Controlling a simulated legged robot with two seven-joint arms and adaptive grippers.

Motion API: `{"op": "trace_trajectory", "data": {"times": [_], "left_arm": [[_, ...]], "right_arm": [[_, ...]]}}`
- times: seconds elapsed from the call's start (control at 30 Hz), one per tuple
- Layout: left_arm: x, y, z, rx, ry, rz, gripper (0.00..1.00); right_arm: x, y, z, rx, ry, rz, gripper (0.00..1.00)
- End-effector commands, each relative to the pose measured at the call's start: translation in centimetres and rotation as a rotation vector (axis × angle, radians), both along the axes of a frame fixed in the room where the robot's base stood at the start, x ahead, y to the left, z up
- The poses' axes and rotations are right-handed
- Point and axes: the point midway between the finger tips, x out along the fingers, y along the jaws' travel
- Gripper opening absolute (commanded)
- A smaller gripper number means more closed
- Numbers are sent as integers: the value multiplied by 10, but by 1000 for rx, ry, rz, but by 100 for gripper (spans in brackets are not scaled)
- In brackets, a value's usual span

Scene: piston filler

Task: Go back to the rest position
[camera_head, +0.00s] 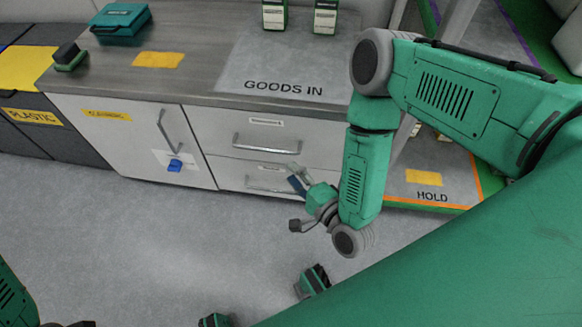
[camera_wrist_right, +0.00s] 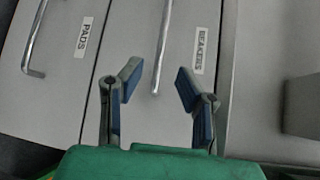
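My right gripper (camera_head: 296,204) hangs in front of the drawers, below the counter's front edge. My right arm comes in from the right and bends down at the elbow. In the right wrist view, the right gripper (camera_wrist_right: 158,88) has its two blue-padded fingers spread wide, with nothing between them. A drawer handle (camera_wrist_right: 162,45) shows behind the gap; I cannot tell how far away it is. Part of my left arm (camera_head: 14,300) shows at the lower left corner; its gripper cannot be made out.
The counter (camera_head: 200,55) bears a teal case (camera_head: 121,22), a small block (camera_head: 69,57) and two labelled containers (camera_head: 275,15) by the GOODS IN area. Below are a cabinet door (camera_head: 130,150) and closed drawers (camera_head: 265,133). A HOLD shelf (camera_head: 450,185) is right. The floor (camera_head: 150,240) is open.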

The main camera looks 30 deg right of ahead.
Motion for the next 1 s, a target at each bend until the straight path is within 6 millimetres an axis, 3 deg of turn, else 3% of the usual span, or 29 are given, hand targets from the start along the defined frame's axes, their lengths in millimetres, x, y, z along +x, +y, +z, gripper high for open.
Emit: {"op": "trace_trajectory", "data": {"times": [0.3,0.47,0.57,0.73,0.9,1.0], "left_arm": [[0,0,3,0,0,0,0],[0,0,29,0,0,0,0],[0,0,53,0,0,0,0],[1,0,91,0,-1,0,0],[1,0,109,0,0,0,0],[1,0,113,0,0,0,0]], "right_arm": [[0,2,2,-28,15,14,31],[-14,8,13,-307,172,158,31],[-43,1,24,-611,337,355,31],[-117,-41,59,-1070,604,773,31],[-178,-80,96,-1277,772,1102,31],[-195,-90,107,-1313,816,1197,31]]}}
